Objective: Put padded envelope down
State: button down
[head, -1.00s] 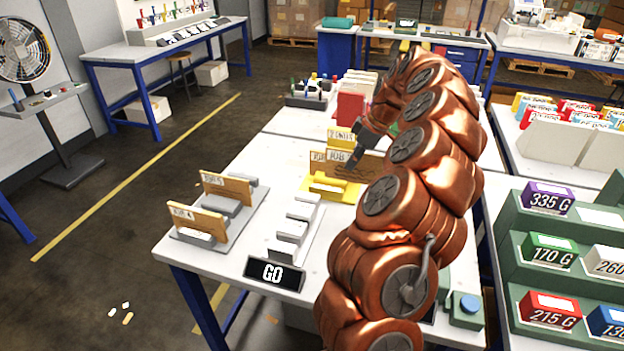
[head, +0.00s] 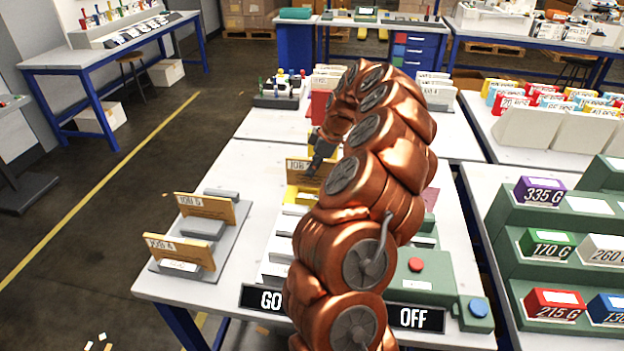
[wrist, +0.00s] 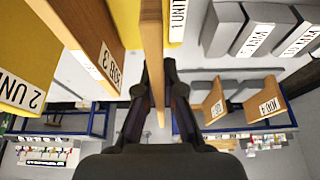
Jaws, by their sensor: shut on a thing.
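My gripper (wrist: 153,85) is shut on a flat tan padded envelope (wrist: 151,45), seen edge-on in the wrist view. In the head view my gripper (head: 317,160) is over the rear half of the near table, partly behind my arm. I cannot clearly make out the held envelope there. A tan piece labelled JOB 3 (wrist: 100,45) stands beside it, apart from it, in the wrist view. Yellow blocks marked 2 UNIT (wrist: 25,65) and 1 UNIT (wrist: 179,18) lie on either side. Whether the held envelope touches anything below is unclear.
Tan pieces JOB 5 (head: 205,208) and JOB 4 (head: 178,250) stand in a grey rack at the table's left. Green stepped shelves with weight boxes (head: 540,190) stand at right.

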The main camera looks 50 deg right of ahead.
aim_at(309, 187)
notch_tip(309, 187, down, 4)
jog(key=shift+f+p, duration=0.1)
jog(key=shift+p, duration=0.4)
jog(key=shift+f+b, duration=0.25)
jog(key=shift+b, duration=0.05)
jog(key=c, duration=1.3)
grip_release()
jog(key=shift+r, duration=0.1)
